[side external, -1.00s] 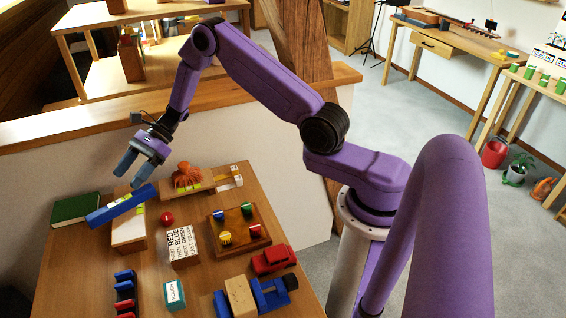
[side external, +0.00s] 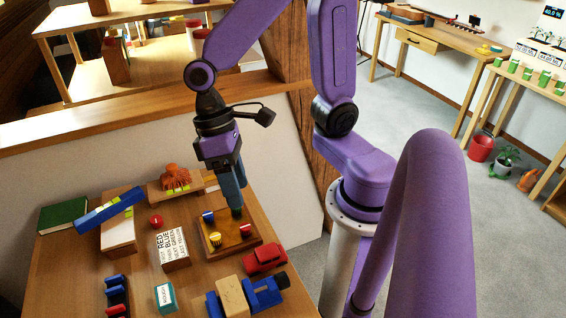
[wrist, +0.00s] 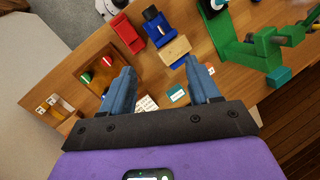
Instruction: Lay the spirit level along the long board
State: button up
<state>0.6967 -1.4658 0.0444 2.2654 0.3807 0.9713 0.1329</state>
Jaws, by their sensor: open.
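The spirit level looks to be the blue bar (side external: 110,210) with a yellow-green patch, at the left of the table in the side view. It lies at a slant across a pale-topped wooden block (side external: 118,236). I cannot tell for sure which piece is the long board. My gripper (side external: 237,208) points down over the wooden peg tray, to the right of the blue bar and well apart from it. In the wrist view my gripper (wrist: 160,80) is open, with nothing seen between its fingers. The blue bar is not seen in the wrist view.
The peg tray (side external: 215,249) holds coloured pegs close under my fingers. A red car (side external: 265,259), a blue vise (side external: 265,293) with a wooden block, a lettered block (side external: 172,248), a red ball (side external: 156,221) and a green book (side external: 62,215) crowd the table.

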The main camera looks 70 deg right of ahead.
jog(key=s+d+r+n+t+h, duration=0.1)
jog(key=s+d+n+t, duration=0.2)
jog(key=s+d+n, duration=0.3)
jog(key=shift+s+d+n+t, duration=0.3)
jog(key=shift+d+n, duration=0.15)
jog(key=shift+n, duration=0.55)
